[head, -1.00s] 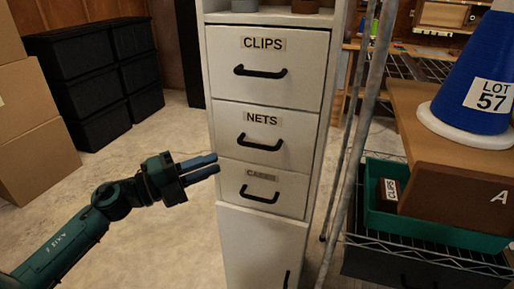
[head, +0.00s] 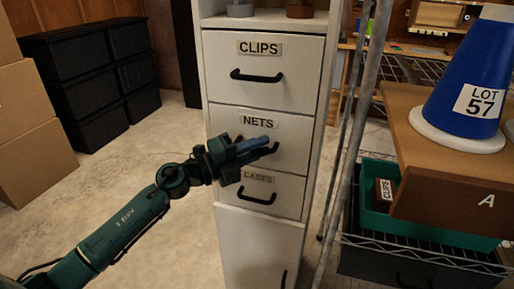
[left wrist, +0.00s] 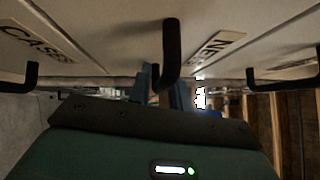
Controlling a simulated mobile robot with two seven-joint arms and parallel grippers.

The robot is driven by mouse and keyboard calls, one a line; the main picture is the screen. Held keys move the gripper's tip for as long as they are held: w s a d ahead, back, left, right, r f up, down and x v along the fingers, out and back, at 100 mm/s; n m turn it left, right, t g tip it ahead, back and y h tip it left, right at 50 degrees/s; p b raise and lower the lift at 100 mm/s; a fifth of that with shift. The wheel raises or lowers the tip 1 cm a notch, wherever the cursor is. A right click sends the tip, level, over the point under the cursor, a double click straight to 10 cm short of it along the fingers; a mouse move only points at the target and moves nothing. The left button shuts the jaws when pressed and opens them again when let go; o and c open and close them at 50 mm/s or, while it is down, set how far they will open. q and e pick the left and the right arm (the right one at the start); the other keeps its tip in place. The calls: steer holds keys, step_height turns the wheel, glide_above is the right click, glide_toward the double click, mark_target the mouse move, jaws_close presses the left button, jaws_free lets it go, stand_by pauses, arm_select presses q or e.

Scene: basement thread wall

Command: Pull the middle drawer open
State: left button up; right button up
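The middle drawer (head: 225,117) of the white cabinet is labelled NETS and looks shut, flush with its neighbours. Its black bar handle (left wrist: 172,48) shows large in the left wrist view; in the head view my gripper hides part of it. My left gripper (head: 265,146) is in front of this handle, its blue fingers pointing at the drawer front. In the left wrist view the two fingers (left wrist: 164,90) stand apart, with the handle's bar between them in the picture. Whether they touch it I cannot tell. My right gripper is out of view.
The CLIPS drawer (head: 305,60) is above and the CASES drawer (head: 292,190) below, both with black handles. Metal poles (head: 358,130) stand right of the cabinet, near a wooden shelf with a blue cone (head: 465,80).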

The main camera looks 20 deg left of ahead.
arm_select(q)
steer(key=shift+c, duration=0.4)
jaws_close()
steer(key=shift+s, duration=0.15)
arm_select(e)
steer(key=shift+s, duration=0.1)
